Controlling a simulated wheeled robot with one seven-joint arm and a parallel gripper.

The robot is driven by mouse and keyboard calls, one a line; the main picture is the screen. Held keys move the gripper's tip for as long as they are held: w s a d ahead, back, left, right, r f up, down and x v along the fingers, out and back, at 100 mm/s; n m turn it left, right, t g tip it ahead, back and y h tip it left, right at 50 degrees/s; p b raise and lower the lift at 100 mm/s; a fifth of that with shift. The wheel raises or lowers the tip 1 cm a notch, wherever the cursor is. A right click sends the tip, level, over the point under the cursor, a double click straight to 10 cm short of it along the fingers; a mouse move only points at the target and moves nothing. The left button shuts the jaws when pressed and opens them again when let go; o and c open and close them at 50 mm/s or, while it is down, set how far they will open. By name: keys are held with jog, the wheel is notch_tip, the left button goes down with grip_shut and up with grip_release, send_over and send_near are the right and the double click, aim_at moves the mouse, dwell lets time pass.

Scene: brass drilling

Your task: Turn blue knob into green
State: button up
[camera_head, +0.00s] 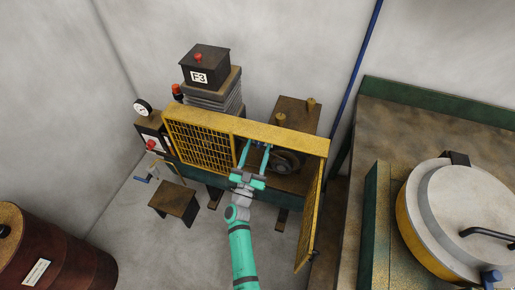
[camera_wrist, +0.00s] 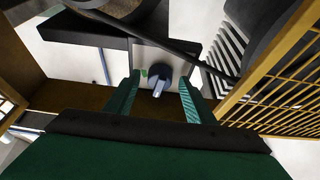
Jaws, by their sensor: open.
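The blue knob (camera_wrist: 158,82) sits on a pale plate in the wrist view, with its pointer toward the camera. A small green mark (camera_wrist: 144,73) shows on the plate at the knob's upper left. My gripper (camera_wrist: 160,79) is open, one finger on each side of the knob, with visible gaps to both. I cannot tell whether the fingertips reach its depth. In the head view my gripper (camera_head: 256,148) extends through the open part of a yellow guard frame (camera_head: 285,137); the knob there is too small to make out clearly.
A yellow mesh panel (camera_head: 200,140) stands left of my gripper, and an open yellow door (camera_head: 311,215) hangs at right. A round motor-like part (camera_head: 287,163) is close on the right. A dark bar (camera_wrist: 165,35) crosses above the knob in the wrist view.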

jog(key=shift+c, duration=0.6)
jog(key=c, duration=1)
jog(key=shift+o, duration=0.4)
jog(key=shift+m, duration=0.3)
jog(key=shift+a+m+g+h, duration=0.15)
jog(key=shift+m+g+h, duration=0.15)
jog(key=shift+m+h, duration=0.65)
jog(key=shift+w+a+r+m+g+h, duration=0.15)
jog(key=shift+m+g+h, duration=0.6)
jog(key=shift+m, duration=1.75)
jog(key=shift+s+a+r+m+g+h, duration=0.1)
jog(key=shift+m+g+h, duration=0.3)
jog(key=shift+m+g, duration=1.4)
jog(key=shift+w+a+r+m+g+h, duration=0.15)
jog(key=shift+m+h, duration=0.45)
jog(key=shift+m, duration=2.65)
jog(key=shift+s+f, duration=0.1)
